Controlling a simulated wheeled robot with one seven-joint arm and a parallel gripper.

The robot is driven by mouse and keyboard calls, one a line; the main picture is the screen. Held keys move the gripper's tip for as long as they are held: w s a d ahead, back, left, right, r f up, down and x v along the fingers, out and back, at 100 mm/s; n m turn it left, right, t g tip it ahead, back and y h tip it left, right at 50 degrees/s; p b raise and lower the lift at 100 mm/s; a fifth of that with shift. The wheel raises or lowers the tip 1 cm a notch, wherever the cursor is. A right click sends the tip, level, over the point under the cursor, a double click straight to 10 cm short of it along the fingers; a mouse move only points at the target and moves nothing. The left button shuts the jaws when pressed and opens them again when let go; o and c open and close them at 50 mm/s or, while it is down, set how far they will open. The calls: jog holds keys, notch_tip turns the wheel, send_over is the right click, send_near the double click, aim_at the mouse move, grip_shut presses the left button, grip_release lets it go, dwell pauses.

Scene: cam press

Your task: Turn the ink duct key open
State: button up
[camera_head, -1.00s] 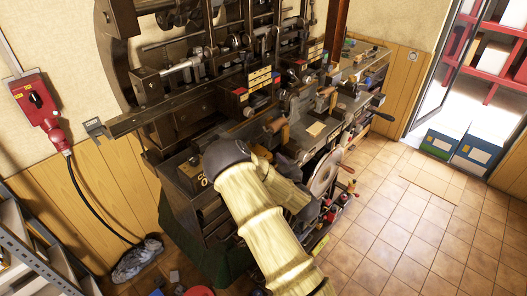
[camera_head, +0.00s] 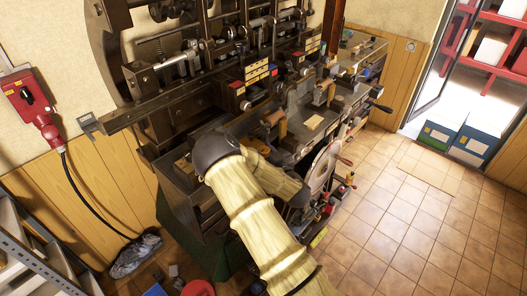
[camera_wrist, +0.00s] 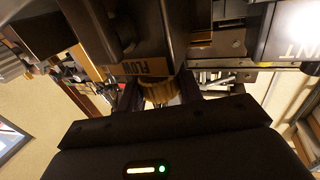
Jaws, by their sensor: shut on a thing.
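In the wrist view my gripper (camera_wrist: 158,92) is shut on a small ribbed brass knob (camera_wrist: 158,93), with a dark finger on each side. The knob sits right beside a dark block with an orange label (camera_wrist: 138,68) that seems to read "FLOW". I cannot tell from the picture whether this knob is the ink duct key, or how far it is turned. In the head view my arm reaches into the dark press (camera_head: 190,105), and my gripper and the knob are hidden there.
A dark box with white letters (camera_wrist: 305,30) stands near the gripper at the wrist view's upper right. In the head view a red switch box (camera_head: 28,97) hangs on the left wall and a grey shelf (camera_head: 30,245) stands at lower left.

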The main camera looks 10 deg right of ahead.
jog(key=shift+m+h+b, duration=0.45)
jog(key=shift+m+h, duration=0.05)
jog(key=shift+h, duration=0.3)
jog(key=m+h+b, duration=0.2)
jog(key=h, duration=0.1)
jog(key=m+h+b, duration=0.1)
jog(key=h+b, duration=0.1)
jog(key=h, duration=0.1)
jog(key=shift+a+f+m, duration=0.1)
jog(key=shift+f+m, duration=0.1)
jog(key=shift+m, duration=0.2)
jog(key=shift+r+m+g+h+b, duration=0.1)
jog(key=shift+m+g+h+b, duration=0.2)
jog(key=shift+m+h+b, duration=1.35)
jog(key=shift+n+h, duration=0.25)
jog(key=shift+h, duration=0.2)
jog(key=shift+p, duration=0.3)
jog(key=o, duration=1)
jog(key=shift+s, duration=0.1)
jog(key=v, duration=1.5)
jog(key=shift+r+b, duration=0.35)
jog(key=shift+b, duration=0.05)
